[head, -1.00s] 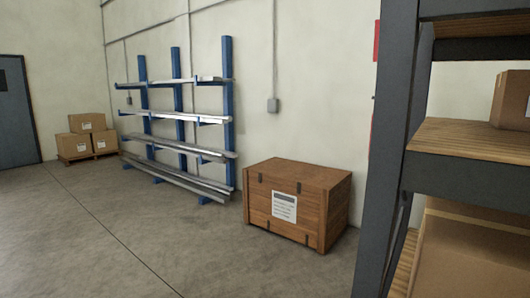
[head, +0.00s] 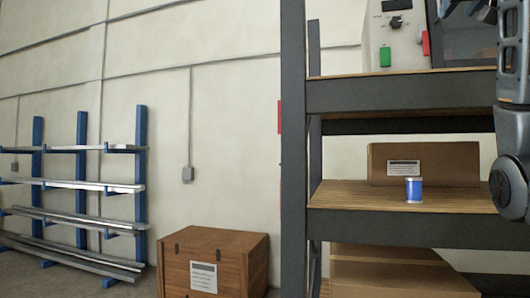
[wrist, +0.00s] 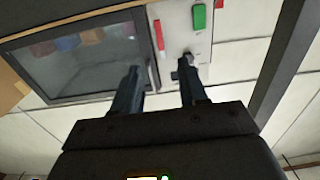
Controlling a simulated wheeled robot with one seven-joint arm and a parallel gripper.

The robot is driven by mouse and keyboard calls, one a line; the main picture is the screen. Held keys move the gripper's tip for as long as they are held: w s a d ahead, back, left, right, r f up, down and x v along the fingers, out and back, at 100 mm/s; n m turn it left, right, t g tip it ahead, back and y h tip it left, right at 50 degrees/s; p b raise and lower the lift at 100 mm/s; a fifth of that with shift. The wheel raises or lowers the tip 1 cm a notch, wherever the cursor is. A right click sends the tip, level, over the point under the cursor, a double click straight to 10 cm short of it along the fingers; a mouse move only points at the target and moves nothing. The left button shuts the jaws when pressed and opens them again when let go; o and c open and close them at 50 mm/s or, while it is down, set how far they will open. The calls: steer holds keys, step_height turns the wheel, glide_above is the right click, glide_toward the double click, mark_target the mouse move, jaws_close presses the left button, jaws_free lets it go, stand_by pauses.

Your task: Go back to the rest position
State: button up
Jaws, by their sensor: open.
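My gripper (wrist: 160,82) shows in the wrist view with its two fingers apart and nothing between them. Beyond the fingers is a pale machine with a dark window (wrist: 85,55), a green button (wrist: 199,17), a red part and a dark knob. In the head view my arm rises along the right edge, in front of the shelf rack. Part of my gripper may show at the top right corner, but it is cut off there.
A dark-framed rack (head: 293,150) with wooden shelves fills the right. Its middle shelf holds a blue can (head: 414,190) and a cardboard box (head: 440,155); the pale machine (head: 400,50) stands above. A wooden crate (head: 213,250) and blue cantilever rack (head: 82,150) stand left.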

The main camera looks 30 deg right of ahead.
steer(key=w+f+n+t+y, duration=0.1)
steer(key=w+f, duration=0.5)
steer(key=f, duration=0.4)
steer(key=w+f+y, duration=0.2)
steer(key=w+f, duration=0.4)
steer(key=f, duration=0.4)
steer(key=w+f+n+t+y, duration=0.1)
steer(key=w+f, duration=0.4)
steer(key=f, duration=0.5)
steer(key=w+a+f+n+y, duration=0.1)
steer(key=a+f, duration=0.4)
steer(key=f, duration=0.4)
steer(key=a+f+t+y, duration=0.1)
steer(key=a+f, duration=0.3)
steer(key=f, duration=0.5)
steer(key=w+a+f+n+y, duration=0.1)
steer(key=a+f, duration=0.4)
steer(key=f, duration=0.3)
steer(key=s+a+f+n+y, duration=0.2)
steer(key=s+a+f+y, duration=0.1)
steer(key=s+a+f, duration=1.45)
steer(key=s+a+n+y, duration=0.1)
steer(key=s+a, duration=0.3)
steer(key=s, duration=0.8)
steer(key=s+a+r+n+y, duration=0.1)
steer(key=s+a, duration=0.3)
steer(key=s, duration=0.7)
steer(key=shift+s+a+n+y, duration=0.3)
steer(key=shift+s+n+y, duration=0.05)
steer(key=shift+n+y, duration=0.45)
